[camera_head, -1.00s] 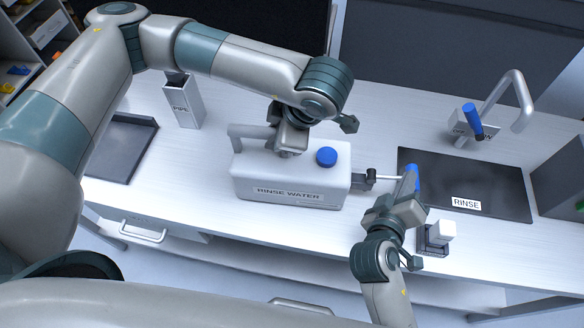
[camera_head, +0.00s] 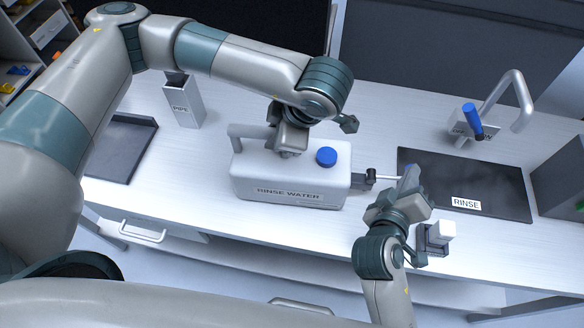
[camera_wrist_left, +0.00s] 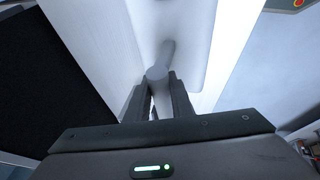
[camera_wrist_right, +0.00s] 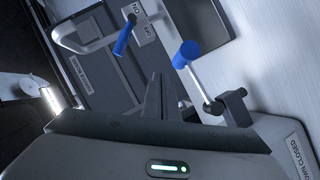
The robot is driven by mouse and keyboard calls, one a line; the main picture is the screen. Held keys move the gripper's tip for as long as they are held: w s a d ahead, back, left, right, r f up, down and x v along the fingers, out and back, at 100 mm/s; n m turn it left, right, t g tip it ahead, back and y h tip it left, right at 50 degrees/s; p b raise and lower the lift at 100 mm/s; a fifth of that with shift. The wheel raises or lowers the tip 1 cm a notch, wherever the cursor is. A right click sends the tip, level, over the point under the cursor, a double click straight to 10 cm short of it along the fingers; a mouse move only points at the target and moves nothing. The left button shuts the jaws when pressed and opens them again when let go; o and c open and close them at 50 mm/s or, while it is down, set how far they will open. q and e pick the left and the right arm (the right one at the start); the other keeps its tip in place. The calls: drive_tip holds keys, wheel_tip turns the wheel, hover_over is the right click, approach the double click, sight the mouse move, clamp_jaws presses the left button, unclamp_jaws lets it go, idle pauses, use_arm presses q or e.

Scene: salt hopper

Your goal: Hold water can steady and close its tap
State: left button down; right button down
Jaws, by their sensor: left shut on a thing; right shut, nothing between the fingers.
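The white water can (camera_head: 290,178), labelled RINSE WATER, stands upright on the counter with a blue cap (camera_head: 326,157). My left gripper (camera_head: 290,150) is shut on the can's top handle, which shows between its fingers in the left wrist view (camera_wrist_left: 163,62). The dark tap (camera_head: 370,177) sticks out of the can's right side. In the right wrist view, its metal lever ends in a blue grip (camera_wrist_right: 187,54). My right gripper (camera_head: 410,180) is shut and empty beside that grip, mostly hiding it in the head view. I cannot tell whether they touch.
A dark tray (camera_head: 430,165) labelled RINSE lies right of the can, with a blue-handled faucet (camera_head: 472,120) behind it. A small white-topped block (camera_head: 441,232) stands close by my right gripper. A PIPE holder (camera_head: 184,103) and another dark tray (camera_head: 122,150) are at left.

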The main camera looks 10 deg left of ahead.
use_arm(q)
drive_tip(key=shift+s+f, duration=0.15)
drive_tip(key=shift+f, duration=0.05)
drive_tip(key=c, duration=1.7)
unclamp_jaws()
drive_tip(key=shift+o, duration=1.2)
drive_tip(key=shift+w, duration=0.2)
drive_tip(key=shift+r, duration=0.2)
drive_tip(key=v, duration=1.1)
drive_tip(key=shift+r, duration=0.35)
drive_tip(key=shift+s+d, duration=0.1)
drive_tip(key=shift+d, duration=0.05)
